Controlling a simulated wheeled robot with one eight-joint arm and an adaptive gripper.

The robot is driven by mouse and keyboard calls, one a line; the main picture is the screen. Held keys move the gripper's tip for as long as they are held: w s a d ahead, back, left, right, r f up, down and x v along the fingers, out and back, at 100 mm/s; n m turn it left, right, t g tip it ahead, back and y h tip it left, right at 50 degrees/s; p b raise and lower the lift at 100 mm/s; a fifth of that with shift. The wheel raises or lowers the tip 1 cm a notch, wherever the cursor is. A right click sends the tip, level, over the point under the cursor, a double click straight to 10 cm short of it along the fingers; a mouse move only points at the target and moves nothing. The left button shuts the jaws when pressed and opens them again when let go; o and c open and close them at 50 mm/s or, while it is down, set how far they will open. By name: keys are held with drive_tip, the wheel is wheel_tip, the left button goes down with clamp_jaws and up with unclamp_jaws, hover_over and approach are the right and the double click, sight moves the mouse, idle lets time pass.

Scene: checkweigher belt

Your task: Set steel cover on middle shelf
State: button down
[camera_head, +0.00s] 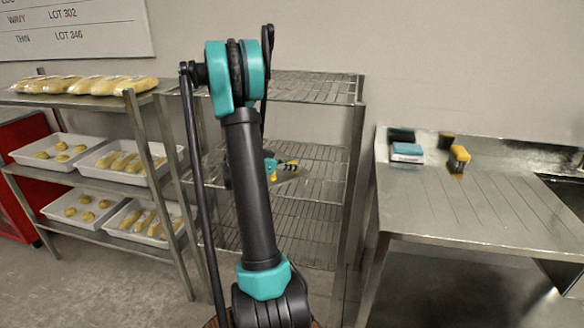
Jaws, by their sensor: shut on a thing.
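A wire rack stands behind my arm, with its middle shelf (325,153) between an upper and a lower wire shelf. My gripper (272,168) is mostly hidden behind my arm, at about the height of the middle shelf in the picture. It is shut on the steel cover (292,178), of which only a small grey part shows to the right of my arm. A yellow and black striped piece (288,165) shows there too. I cannot tell whether the cover touches the shelf.
The rack's top shelf (315,87) looks empty. A shelf unit on the left holds loaves (110,86) and white trays (60,150) of dough pieces. A steel counter (460,205) on the right carries a blue and white box (407,152) and a yellow-topped item (460,155).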

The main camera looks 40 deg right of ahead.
drive_tip(key=c, duration=1.6)
unclamp_jaws()
drive_tip(key=shift+o, duration=0.2)
drive_tip(key=v, duration=1.1)
drive_tip(key=shift+a, duration=0.15)
drive_tip(key=shift+s+a, duration=0.2)
drive_tip(key=shift+a, duration=0.3)
drive_tip(key=s+a+f+n+t+y, duration=0.1)
drive_tip(key=s+a+f+n+y, duration=0.2)
drive_tip(key=s+a+n, duration=0.3)
drive_tip(key=s+a+f+n+t+y, duration=0.2)
drive_tip(key=s+a+f+n+y, duration=0.2)
drive_tip(key=a, duration=0.9)
drive_tip(key=s+a+f+n+t+y, duration=0.2)
drive_tip(key=s+a+f+n+y, duration=0.2)
drive_tip(key=s+a+n, duration=0.5)
drive_tip(key=shift+s+a+y, duration=0.3)
drive_tip(key=shift+s+y, duration=0.2)
drive_tip(key=shift+y, duration=0.7)
